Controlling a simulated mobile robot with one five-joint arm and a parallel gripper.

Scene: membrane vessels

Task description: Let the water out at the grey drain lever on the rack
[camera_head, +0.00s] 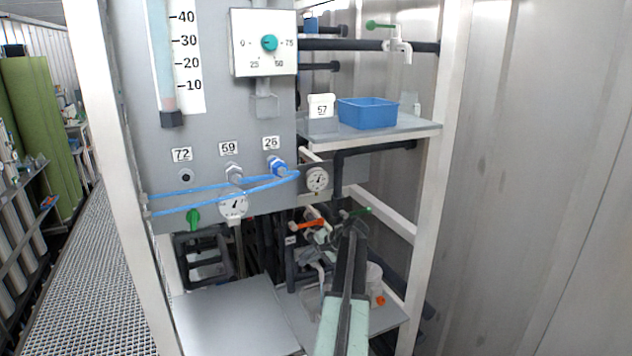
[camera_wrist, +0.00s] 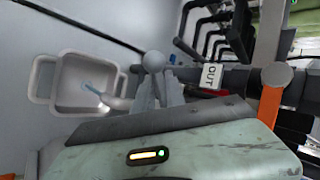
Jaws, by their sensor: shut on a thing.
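In the wrist view my gripper (camera_wrist: 158,97) is shut on the grey drain lever (camera_wrist: 153,61), whose round knob stands up beyond the fingers. A pale blue streak (camera_wrist: 91,89), like water, runs from the spout end beside the lever towards a white handled container (camera_wrist: 45,80) at the left. A white label reading OUT (camera_wrist: 210,77) sits on the dark pipe right of the lever. In the head view my gripper (camera_head: 347,226) is low in the rack, at the pipework; the lever is hidden there behind the arm.
A dial gauge (camera_head: 317,179) hangs just above. A blue tub (camera_head: 367,113) stands on the upper shelf. The white rack post (camera_head: 432,170) bounds the right side.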

